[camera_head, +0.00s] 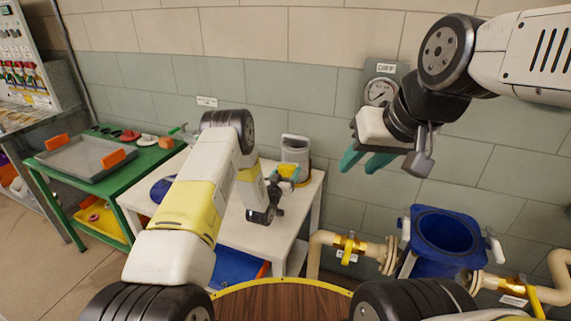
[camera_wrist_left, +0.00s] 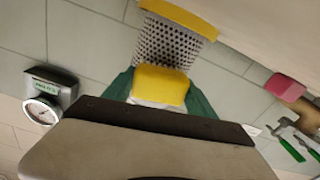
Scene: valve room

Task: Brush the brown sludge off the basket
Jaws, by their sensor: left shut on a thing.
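My left gripper (camera_head: 276,188) is over the white table, and its green fingers show in the left wrist view (camera_wrist_left: 160,88). It is shut on a yellow grip (camera_wrist_left: 160,84) of what looks like the basket, a perforated metal cylinder (camera_wrist_left: 172,45) with a yellow band at its far end. I cannot make out brown sludge on the visible mesh. My right gripper (camera_head: 366,163) is open and empty, raised in front of the wall. I cannot identify a brush for certain.
The white table (camera_head: 262,233) carries a grey canister (camera_head: 295,155) and a blue disc (camera_head: 163,188). A green bench (camera_head: 92,190) at left holds a grey tray (camera_head: 85,157) and small tools. An open blue housing (camera_head: 445,235) sits in the pipework at right, below a gauge (camera_head: 380,92).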

